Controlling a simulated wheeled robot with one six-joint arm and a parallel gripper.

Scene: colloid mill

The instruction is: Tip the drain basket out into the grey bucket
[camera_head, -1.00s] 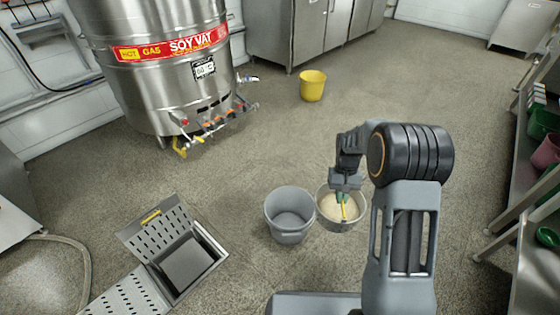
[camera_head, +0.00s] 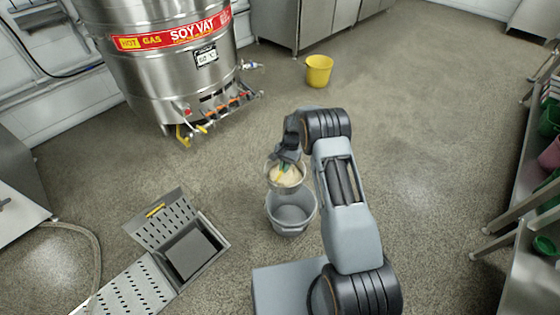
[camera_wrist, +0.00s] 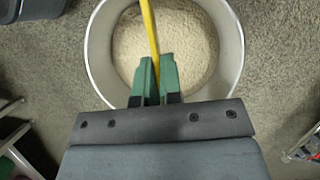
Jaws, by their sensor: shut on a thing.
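The drain basket (camera_head: 284,189) is a round metal pan of pale, grainy matter with a yellow handle. My gripper (camera_head: 285,166) is shut on that handle. In the wrist view, the handle (camera_wrist: 149,28) runs between the green fingertips (camera_wrist: 158,82), and the basket (camera_wrist: 232,42) looks level and full. The grey bucket (camera_head: 290,228) stands on the floor and looks empty. In the head view the basket overlaps the bucket's far rim; its exact height above it is hard to tell.
A perforated drain cover (camera_head: 160,222) stands raised beside an open floor pit (camera_head: 190,253) at the left. The soy vat (camera_head: 165,90) is behind, with a yellow bucket (camera_head: 319,71) at the back. A steel shelf (camera_head: 535,220) is at the right. Middle floor is clear.

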